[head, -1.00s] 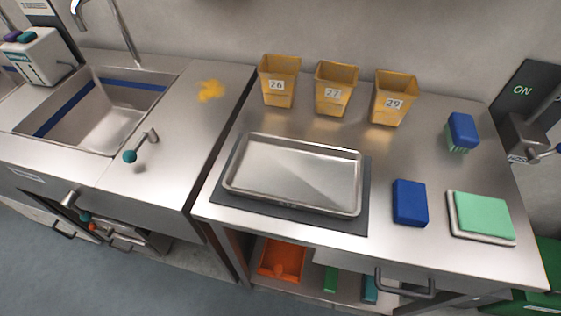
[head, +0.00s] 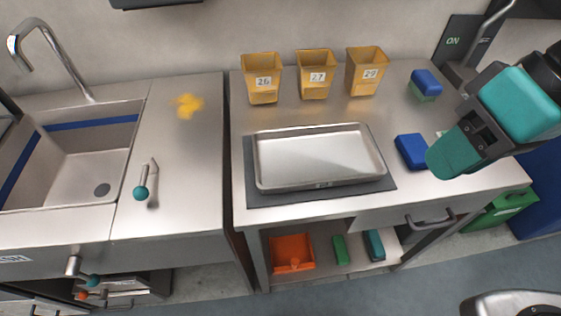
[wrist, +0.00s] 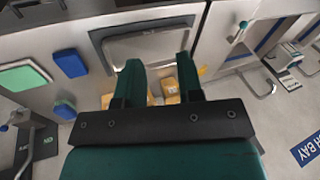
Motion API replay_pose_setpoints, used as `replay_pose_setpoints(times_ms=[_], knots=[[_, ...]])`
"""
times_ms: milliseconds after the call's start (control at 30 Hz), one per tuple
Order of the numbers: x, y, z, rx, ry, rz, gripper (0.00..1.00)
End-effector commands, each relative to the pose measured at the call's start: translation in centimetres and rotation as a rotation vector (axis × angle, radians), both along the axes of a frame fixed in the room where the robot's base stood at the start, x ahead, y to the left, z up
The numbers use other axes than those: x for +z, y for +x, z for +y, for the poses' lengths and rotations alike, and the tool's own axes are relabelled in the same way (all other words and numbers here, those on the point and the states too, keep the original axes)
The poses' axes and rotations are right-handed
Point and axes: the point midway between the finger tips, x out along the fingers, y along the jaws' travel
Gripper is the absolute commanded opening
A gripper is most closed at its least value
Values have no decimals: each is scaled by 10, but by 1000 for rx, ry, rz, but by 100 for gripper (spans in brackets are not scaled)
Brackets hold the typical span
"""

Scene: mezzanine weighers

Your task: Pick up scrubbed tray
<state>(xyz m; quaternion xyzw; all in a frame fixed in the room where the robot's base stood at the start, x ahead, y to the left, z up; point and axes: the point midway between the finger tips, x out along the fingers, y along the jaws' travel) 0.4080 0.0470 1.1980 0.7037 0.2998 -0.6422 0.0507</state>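The scrubbed tray (head: 318,158) is a shallow, empty metal tray with a raised rim. It lies flat on a dark grey mat (head: 262,198) on the steel bench. In the wrist view the tray (wrist: 150,45) shows beyond the fingers, partly covered by them. My gripper (head: 452,158) is at the right in the head view, above the bench and apart from the tray. In the wrist view its two teal fingers (wrist: 157,72) are spread with nothing held between them.
Yellow bins (head: 315,75) numbered 26, 27 and 29 stand behind the tray. A blue block (head: 411,151) lies right of it, and a blue-topped brush (head: 426,82) farther back. A sink (head: 80,165) and a teal-knobbed lever (head: 141,192) are at left. An orange bin (head: 291,252) is on the shelf below.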

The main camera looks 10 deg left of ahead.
Motion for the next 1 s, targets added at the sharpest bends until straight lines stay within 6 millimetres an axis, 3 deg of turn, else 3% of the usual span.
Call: replay_pose_setpoints(times_ms=[167,400,533,700,867,1000], knots=[[-19,38,9,-401,-7,183,34],[-57,102,27,-1116,-43,498,34],[-76,126,33,-1412,-67,624,34],[-89,141,38,-1622,-88,710,34],[-106,142,45,-1669,-97,732,34],[-135,138,57,-1668,-100,732,34]])
